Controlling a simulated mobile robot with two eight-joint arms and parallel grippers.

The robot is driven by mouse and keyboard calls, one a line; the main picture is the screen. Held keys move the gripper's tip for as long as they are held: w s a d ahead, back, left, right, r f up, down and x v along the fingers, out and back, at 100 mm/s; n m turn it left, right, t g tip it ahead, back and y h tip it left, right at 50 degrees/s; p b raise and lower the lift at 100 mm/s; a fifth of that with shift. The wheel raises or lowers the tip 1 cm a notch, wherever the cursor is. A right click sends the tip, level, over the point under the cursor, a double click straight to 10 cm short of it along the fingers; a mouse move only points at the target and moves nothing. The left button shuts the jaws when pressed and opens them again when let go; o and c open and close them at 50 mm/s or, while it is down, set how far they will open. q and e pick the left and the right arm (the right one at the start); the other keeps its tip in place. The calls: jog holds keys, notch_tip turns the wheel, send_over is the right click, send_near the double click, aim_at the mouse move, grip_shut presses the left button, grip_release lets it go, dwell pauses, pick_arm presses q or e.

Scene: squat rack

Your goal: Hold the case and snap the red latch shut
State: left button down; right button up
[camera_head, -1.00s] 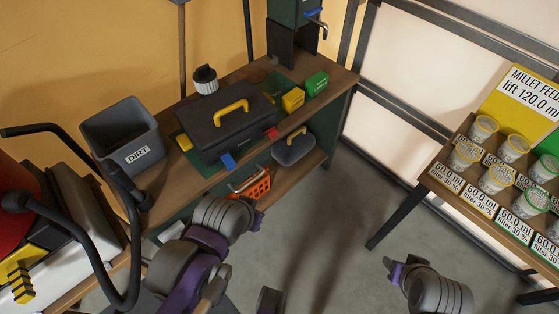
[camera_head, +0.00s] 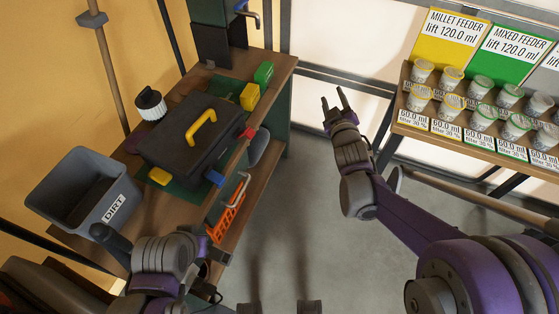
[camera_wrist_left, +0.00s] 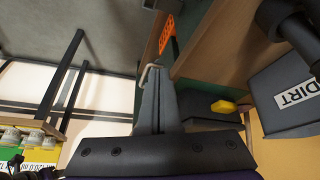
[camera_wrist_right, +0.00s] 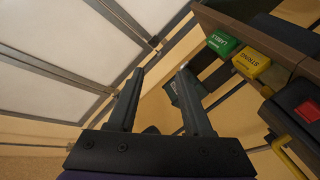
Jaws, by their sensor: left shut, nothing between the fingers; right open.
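The dark case (camera_head: 178,150) with a yellow handle (camera_head: 201,126) lies closed-looking on the workbench. The red latch (camera_head: 248,133) sticks out at its right end; in the right wrist view a red part (camera_wrist_right: 308,112) shows at the right edge. A blue latch (camera_head: 214,178) and a yellow one (camera_head: 158,176) are on the near side. My right gripper (camera_head: 333,97) is open and empty, right of the bench and apart from the case; its fingers also show in the right wrist view (camera_wrist_right: 160,74). My left gripper (camera_head: 220,256) is shut and empty by the bench's front edge (camera_wrist_left: 153,72).
A grey DIRT bin (camera_head: 84,190) stands left of the case. Yellow (camera_head: 250,97) and green (camera_head: 264,73) boxes and a dark pump stand (camera_head: 218,45) are behind it. A cup rack (camera_head: 440,118) stands right.

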jog(key=w+a+f+n+t+y+b, duration=0.2)
jog(key=w+a+f+n+t+y, duration=0.2)
jog(key=w+a+f+n+y, duration=0.35)
pick_arm(q)
jog(key=f, duration=0.3)
jog(key=shift+s+a+f+b, duration=0.15)
jog(key=shift+s+a+b, duration=0.2)
jog(key=shift+a, duration=0.05)
jog(key=c, duration=1.3)
grip_release()
jog(key=shift+f+b, duration=0.45)
jog(key=shift+o, duration=1.6)
jog(key=shift+w+r, duration=0.2)
jog(key=shift+r, duration=0.1)
jog(key=m+g+y, duration=0.2)
jog(key=m+y, duration=0.4)
send_near(199, 123)
jog(key=x, duration=1.1)
pick_arm(e)
jog(key=s+a+f+n+g+y, duration=0.4)
jog(key=s+f+n+y, duration=0.2)
jog(key=f+n+y, duration=0.1)
jog(key=s+a+f+n+g+y, duration=0.4)
jog(key=f+n+y, duration=0.3)
jog(key=n, duration=0.3)
jog(key=shift+s+f, duration=0.35)
jog(key=shift+s, duration=0.5)
